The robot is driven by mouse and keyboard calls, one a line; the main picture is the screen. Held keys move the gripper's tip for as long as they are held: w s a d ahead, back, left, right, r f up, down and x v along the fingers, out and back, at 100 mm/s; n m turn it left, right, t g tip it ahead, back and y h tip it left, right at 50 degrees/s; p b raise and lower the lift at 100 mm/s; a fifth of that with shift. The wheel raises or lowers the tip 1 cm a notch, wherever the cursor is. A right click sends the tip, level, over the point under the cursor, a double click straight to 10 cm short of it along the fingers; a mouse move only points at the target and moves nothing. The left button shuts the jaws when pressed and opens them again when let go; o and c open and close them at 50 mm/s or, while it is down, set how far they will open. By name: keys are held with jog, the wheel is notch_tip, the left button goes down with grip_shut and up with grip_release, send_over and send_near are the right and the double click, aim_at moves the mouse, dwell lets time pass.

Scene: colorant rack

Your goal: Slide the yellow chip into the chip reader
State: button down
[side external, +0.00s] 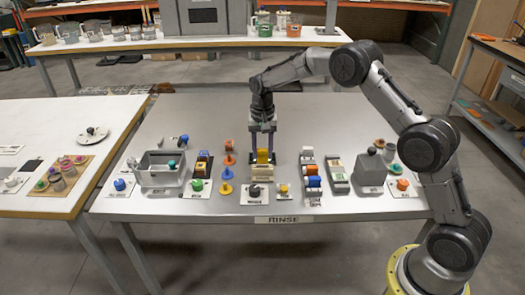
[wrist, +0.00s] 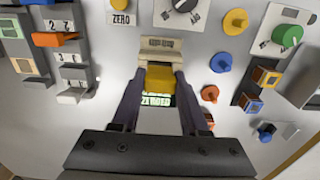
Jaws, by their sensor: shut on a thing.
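The yellow chip (side external: 262,156) stands upright between the fingers of my gripper (side external: 262,150), at the middle of the table. In the wrist view the same chip (wrist: 160,78) sits between the two fingertips, and my gripper (wrist: 160,84) is shut on it. The beige chip reader (side external: 262,173) is directly below the chip in the side view. In the wrist view the reader (wrist: 160,46) shows its labelled beige top just beyond the chip. A dark panel with green lettering (wrist: 158,100) shows between the fingers. The chip's lower edge is hidden, so I cannot tell how deep it sits.
Orange and blue pegs (wrist: 221,62) stand in a column beside the reader. A rack with numbered slots (side external: 311,180) is on the other side. A knob panel (side external: 253,196) and a small yellow knob (side external: 282,189) are in front. A grey bin (side external: 160,174) stands further left.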

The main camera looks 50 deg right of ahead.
aim_at(263, 154)
jog(key=shift+f, duration=1.8)
jog(key=c, duration=0.7)
grip_release()
jog(key=o, duration=0.4)
jog(key=shift+s+f, duration=0.1)
jog(key=shift+f, duration=0.05)
jog(key=shift+c, duration=0.2)
jog(key=shift+d, duration=0.1)
notch_tip(263, 154, up, 14)
jog(key=shift+r, duration=0.2)
